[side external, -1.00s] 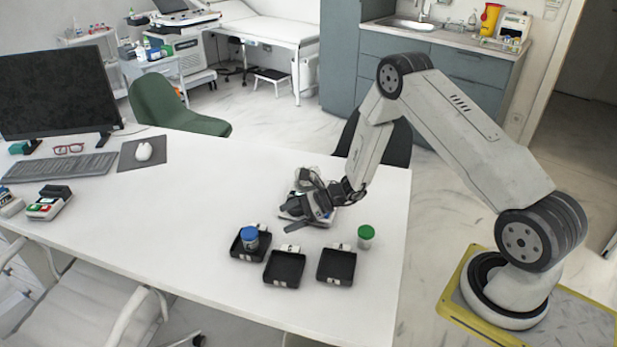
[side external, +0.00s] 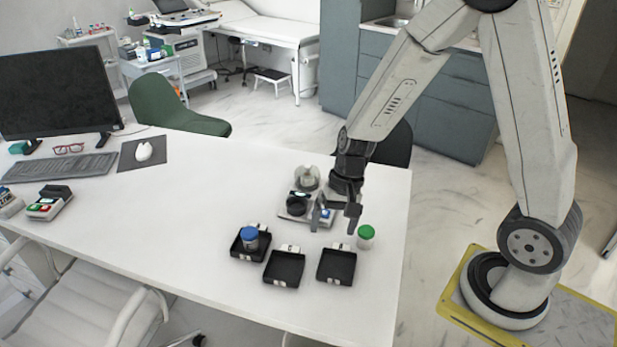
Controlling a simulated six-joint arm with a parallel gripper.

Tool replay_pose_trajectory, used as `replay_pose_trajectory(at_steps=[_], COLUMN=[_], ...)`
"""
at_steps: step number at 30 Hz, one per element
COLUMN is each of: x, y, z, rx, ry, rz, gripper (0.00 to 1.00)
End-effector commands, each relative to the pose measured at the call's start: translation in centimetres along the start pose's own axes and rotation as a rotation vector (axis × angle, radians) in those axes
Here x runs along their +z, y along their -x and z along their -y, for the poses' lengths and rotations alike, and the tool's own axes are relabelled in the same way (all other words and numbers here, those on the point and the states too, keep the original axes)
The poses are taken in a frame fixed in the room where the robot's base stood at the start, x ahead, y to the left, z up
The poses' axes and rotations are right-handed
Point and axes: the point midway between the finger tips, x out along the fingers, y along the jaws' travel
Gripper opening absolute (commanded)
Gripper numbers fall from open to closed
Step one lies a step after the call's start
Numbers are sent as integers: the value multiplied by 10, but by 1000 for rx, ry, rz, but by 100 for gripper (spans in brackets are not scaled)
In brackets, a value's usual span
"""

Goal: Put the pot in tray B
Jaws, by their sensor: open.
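A small clear pot with a green lid (side external: 366,237) stands upright on the white table, right of the trays. Another pot with a blue lid (side external: 250,238) stands in the left black tray (side external: 238,252). A middle black tray (side external: 284,270) and a right black tray (side external: 337,266) are empty. Each tray has a small white label, too small to read, so I cannot tell which is B. My gripper (side external: 335,218) is open and empty, pointing down above the table, up and left of the green-lidded pot and apart from it.
A device with a round clear part (side external: 307,178) stands behind my gripper, partly hidden by it. A monitor (side external: 58,92), keyboard (side external: 58,167) and mouse (side external: 144,151) are at the left.

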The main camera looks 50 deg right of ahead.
Motion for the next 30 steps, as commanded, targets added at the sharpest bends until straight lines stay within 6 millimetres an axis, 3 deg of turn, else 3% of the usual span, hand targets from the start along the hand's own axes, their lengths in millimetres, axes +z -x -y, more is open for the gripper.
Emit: replay_pose_trajectory(at_steps=[6,13,18,30], x=[18,28,30,30], y=[28,47,52,52], z=[-16,-23,-25,-25], rx=[121,200,221,224], ry=[368,659,745,752], rz=[-172,-303,-339,-341], gripper=[100,100,100,100])
